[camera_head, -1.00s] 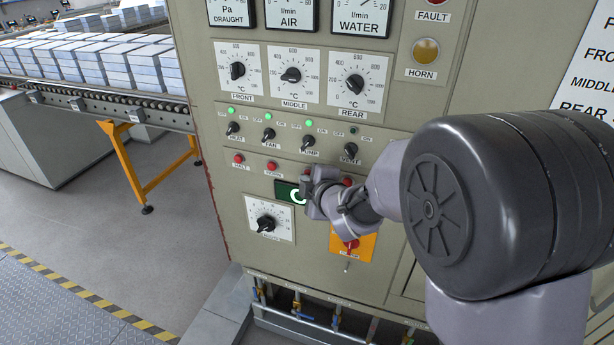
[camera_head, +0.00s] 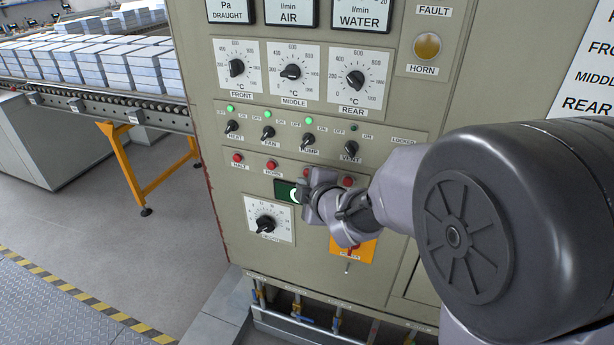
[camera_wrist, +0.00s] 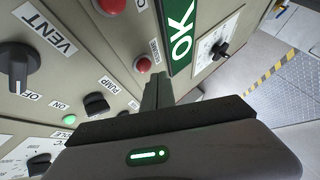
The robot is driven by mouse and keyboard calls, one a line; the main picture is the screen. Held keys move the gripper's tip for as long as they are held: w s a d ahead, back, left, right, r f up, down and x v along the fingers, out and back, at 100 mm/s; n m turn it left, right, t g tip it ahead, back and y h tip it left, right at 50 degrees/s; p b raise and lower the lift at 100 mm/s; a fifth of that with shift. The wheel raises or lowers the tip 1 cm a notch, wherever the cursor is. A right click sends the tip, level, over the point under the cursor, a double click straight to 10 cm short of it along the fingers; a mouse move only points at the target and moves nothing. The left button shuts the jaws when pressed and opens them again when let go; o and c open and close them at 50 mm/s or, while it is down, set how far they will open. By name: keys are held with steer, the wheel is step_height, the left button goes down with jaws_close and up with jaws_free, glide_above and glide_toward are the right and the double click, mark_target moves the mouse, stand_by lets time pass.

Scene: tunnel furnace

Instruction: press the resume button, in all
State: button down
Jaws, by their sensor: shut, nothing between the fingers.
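The row of red buttons runs across the panel below the switches. In the head view HALT (camera_head: 237,158) and HORN (camera_head: 271,165) show at the left, and another red button (camera_head: 347,182) shows past my gripper. My gripper (camera_head: 308,193) is shut and empty at the panel, beside the green display (camera_head: 284,190). In the wrist view my shut fingers (camera_wrist: 160,80) point between a red button (camera_wrist: 143,64) and the green OK display (camera_wrist: 182,38). Another red button (camera_wrist: 110,5) shows at the top.
Above the buttons are the HEAT, FAN, PUMP and VENT (camera_head: 350,150) switches. Below are a dial (camera_head: 266,222) and an orange plate (camera_head: 365,249) with a red switch. Pipes and valves (camera_head: 337,318) run along the panel's foot. A conveyor (camera_head: 95,95) stands left, with open floor before it.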

steer(key=s+b, duration=0.1)
steer(key=s+a+b, duration=0.1)
steer(key=s, duration=0.1)
steer(key=s+b, duration=0.1)
steer(key=shift+s+a, duration=0.35)
stand_by(0.3)
steer(key=s+d+r+m+g+h, duration=0.2)
steer(key=s+d+m+h, duration=0.1)
steer(key=s+d+m, duration=0.45)
steer(key=s+d+f+m+g, duration=0.1)
steer(key=s+d+m+g, duration=0.1)
steer(key=s+m, duration=0.5)
steer(key=s+d+f+m+g, duration=0.1)
steer(key=s+d+m+g, duration=0.1)
steer(key=s+m, duration=0.6)
steer(key=s+d, duration=0.1)
steer(key=s, duration=0.5)
steer(key=shift+s+y, duration=0.15)
steer(key=shift+y, duration=0.15)
steer(key=shift+a, duration=0.1)
